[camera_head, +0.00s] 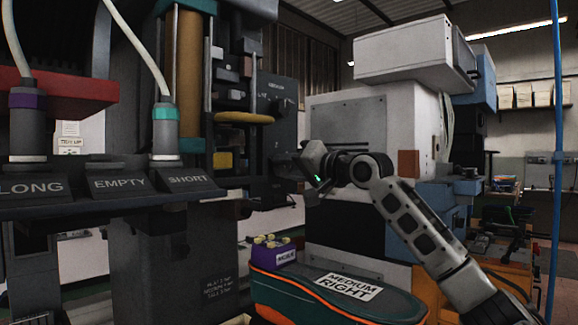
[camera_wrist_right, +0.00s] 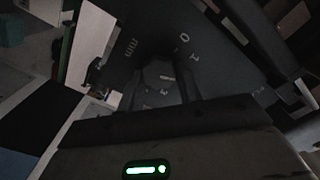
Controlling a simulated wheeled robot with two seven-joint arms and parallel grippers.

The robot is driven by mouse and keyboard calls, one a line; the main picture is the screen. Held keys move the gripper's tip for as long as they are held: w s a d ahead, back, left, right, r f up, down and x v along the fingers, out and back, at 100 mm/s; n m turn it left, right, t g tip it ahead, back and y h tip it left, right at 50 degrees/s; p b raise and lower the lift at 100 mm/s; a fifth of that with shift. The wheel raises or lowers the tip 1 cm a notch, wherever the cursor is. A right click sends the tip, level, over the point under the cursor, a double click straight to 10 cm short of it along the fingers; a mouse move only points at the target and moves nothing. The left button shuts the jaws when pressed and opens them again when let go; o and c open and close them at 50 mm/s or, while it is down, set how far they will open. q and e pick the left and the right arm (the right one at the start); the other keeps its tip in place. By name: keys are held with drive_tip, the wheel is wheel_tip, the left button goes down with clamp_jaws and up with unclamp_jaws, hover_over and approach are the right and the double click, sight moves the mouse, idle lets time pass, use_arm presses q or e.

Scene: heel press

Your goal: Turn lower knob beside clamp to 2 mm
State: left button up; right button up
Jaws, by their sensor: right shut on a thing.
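The lower knob (camera_wrist_right: 158,74) is a dark round knob with a white pointer mark, on a dark panel (camera_wrist_right: 225,65) in the right wrist view. The pointer's exact reading is too dark to tell. My right gripper (camera_wrist_right: 163,88) is shut on the knob, one finger on each side. In the head view my right gripper (camera_head: 314,172) is at the right side of the press (camera_head: 285,120), and the knob is hidden there. My left gripper is not in view.
A shoe form (camera_head: 400,303) labelled MEDIUM RIGHT lies in front, with a purple box (camera_head: 284,256) at its left end. A grey rack (camera_head: 120,205) marked LONG, EMPTY and SHORT stands at left. A white machine (camera_head: 345,120) stands behind my right arm.

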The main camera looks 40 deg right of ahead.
drive_tip(key=m, duration=0.2)
drive_tip(key=shift+m, duration=0.4)
drive_tip(key=shift+m+p, duration=0.3)
drive_tip(key=shift+m, duration=0.3)
drive_tip(key=shift+f, duration=0.1)
drive_tip(key=o, duration=1)
drive_tip(key=shift+d, duration=0.1)
drive_tip(key=shift+s, duration=0.1)
